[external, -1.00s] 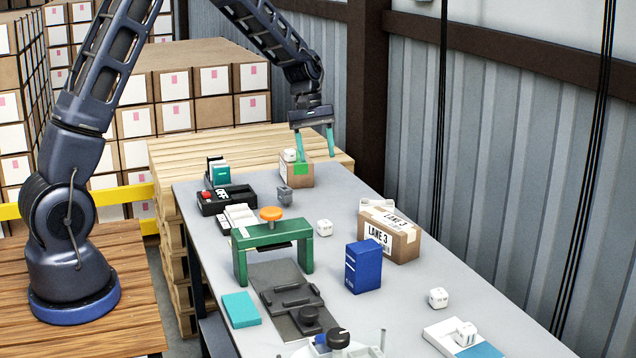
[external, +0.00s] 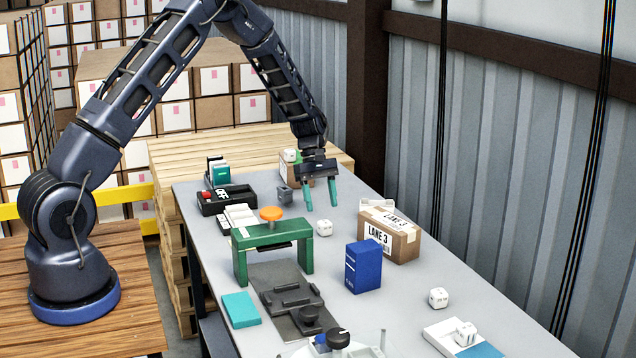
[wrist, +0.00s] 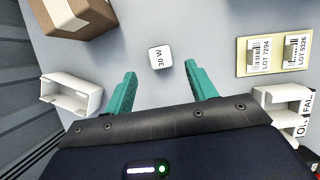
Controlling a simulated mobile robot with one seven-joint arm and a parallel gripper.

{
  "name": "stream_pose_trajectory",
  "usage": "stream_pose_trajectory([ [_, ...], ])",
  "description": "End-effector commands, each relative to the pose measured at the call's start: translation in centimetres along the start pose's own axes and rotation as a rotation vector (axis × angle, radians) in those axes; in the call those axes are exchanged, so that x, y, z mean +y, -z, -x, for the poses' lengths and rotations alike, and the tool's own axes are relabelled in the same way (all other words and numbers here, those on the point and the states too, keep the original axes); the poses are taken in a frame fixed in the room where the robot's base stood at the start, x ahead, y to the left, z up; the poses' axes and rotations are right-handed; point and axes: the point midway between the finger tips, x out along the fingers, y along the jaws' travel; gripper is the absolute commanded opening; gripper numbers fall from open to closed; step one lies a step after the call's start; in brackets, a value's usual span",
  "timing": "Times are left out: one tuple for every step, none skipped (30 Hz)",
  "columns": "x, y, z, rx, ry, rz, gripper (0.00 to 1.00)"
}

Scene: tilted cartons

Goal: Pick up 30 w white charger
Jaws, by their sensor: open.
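The white charger (wrist: 160,60) is a small rounded white cube marked "30 W" on its top in the wrist view. It lies on the grey table, just beyond the fingertips and roughly centred between them. In the external view I take it to be the white cube (external: 324,228) behind the green press; its marking cannot be read there. My gripper (external: 322,206) is open and points down, above and a little behind that cube. In the wrist view the teal fingers of my gripper (wrist: 161,72) are spread with nothing between them.
The "LANE 3" carton (external: 390,238) stands right of the cube, beside a white open holder (wrist: 70,95). A green press (external: 272,236) and blue box (external: 364,267) stand nearer. Other white cubes sit on the table (external: 438,298), a card (external: 466,334) and the far carton (external: 290,155).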

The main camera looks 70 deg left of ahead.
Motion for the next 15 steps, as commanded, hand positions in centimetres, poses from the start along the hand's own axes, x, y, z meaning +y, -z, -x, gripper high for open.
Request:
stream_pose_trajectory([
  [-0.1,0.0,-0.8,-0.001,0.003,0.001,0.56],
  [-0.1,0.0,-1.0,-0.001,0.002,0.001,0.56],
  [-0.1,0.0,-1.3,-0.001,0.001,0.0,0.56],
  [0.0,0.0,-1.5,0.0,0.001,0.0,0.56],
  [0.0,0.0,-1.6,0.0,0.0,0.0,0.56],
  [0.0,0.0,-1.8,0.0,0.0,0.0,0.56],
  [0.0,0.0,-1.9,0.0,0.0,0.0,0.56],
  [0.0,-0.1,-2.1,-0.001,0.0,0.0,0.56],
  [0.0,-0.1,-2.4,-0.001,0.001,0.001,0.56],
  [-0.1,-0.1,-2.8,-0.002,0.002,0.001,0.56],
  [-0.1,-0.1,-3.1,-0.002,0.002,0.001,0.56],
  [-0.1,-0.1,-3.7,-0.002,0.002,0.001,0.56],
  [-0.1,-0.1,-4.1,-0.002,0.002,0.001,0.56],
  [-0.1,-0.1,-4.5,-0.002,0.002,0.001,0.56],
  [-0.1,-0.1,-5.1,-0.002,0.002,0.001,0.56],
])
